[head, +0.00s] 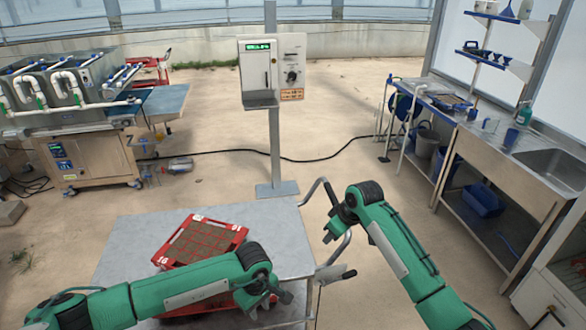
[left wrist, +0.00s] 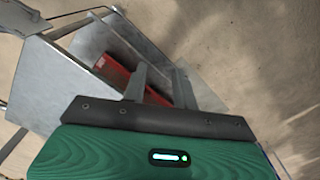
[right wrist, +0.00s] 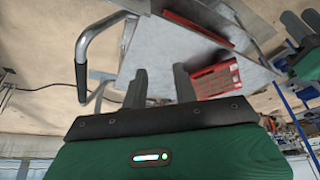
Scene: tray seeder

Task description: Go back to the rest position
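My left gripper (head: 268,298) is over the near part of a grey cart top (head: 275,240), in front of a red tray (head: 160,255). In the left wrist view my left gripper (left wrist: 162,85) has its fingers apart with nothing between them. My right gripper (head: 332,232) is beside the cart's right edge, near its bent metal handle (head: 316,190). In the right wrist view my right gripper (right wrist: 160,85) also has its fingers apart and empty. The red tray holds brown, soil-like cells. My left forearm hides part of the cart's near side.
A post with a control box (head: 257,70) stands behind the cart. A machine with pipes (head: 95,150) is at the left. A steel sink bench (head: 535,155) with shelves is at the right. A black cable crosses the floor. Open floor lies between cart and bench.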

